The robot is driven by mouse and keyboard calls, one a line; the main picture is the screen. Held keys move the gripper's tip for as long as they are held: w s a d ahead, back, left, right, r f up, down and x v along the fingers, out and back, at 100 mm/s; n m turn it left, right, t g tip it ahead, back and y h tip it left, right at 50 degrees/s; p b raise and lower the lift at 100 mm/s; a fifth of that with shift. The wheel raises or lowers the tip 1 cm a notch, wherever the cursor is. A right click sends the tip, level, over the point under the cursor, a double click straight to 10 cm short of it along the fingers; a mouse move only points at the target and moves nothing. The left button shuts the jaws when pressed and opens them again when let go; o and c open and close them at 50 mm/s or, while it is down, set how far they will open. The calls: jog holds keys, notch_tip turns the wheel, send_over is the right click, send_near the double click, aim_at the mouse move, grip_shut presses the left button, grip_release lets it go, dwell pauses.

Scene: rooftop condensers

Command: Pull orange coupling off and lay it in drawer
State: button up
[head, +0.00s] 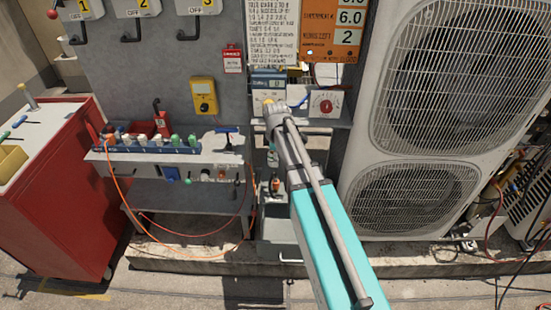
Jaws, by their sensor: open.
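My arm reaches up from the lower right, and its wrist end (275,113) is in front of the grey panel. My gripper (272,156) appears to hang just below the wrist, partly hidden by the arm; it is open and looks empty. A small orange piece (275,184), perhaps the orange coupling, shows below it, beside the arm. It is too small to tell what it is attached to. A grey drawer (280,253) with a pale handle is low under the panel, left of my arm. I cannot see inside it clearly.
A red cabinet (60,210) stands left. A large condenser unit (400,130) blocks the right. A yellow meter (204,96) is on the panel.

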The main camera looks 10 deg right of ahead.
aim_at(276, 177)
jog(key=shift+w, duration=0.2)
jog(key=shift+f, duration=0.15)
notch_tip(276, 177, down, 14)
jog(key=b, duration=1.3)
jog(key=shift+r+b, duration=0.25)
jog(key=shift+b, duration=0.15)
dwell(0.3)
grip_shut()
dwell(0.5)
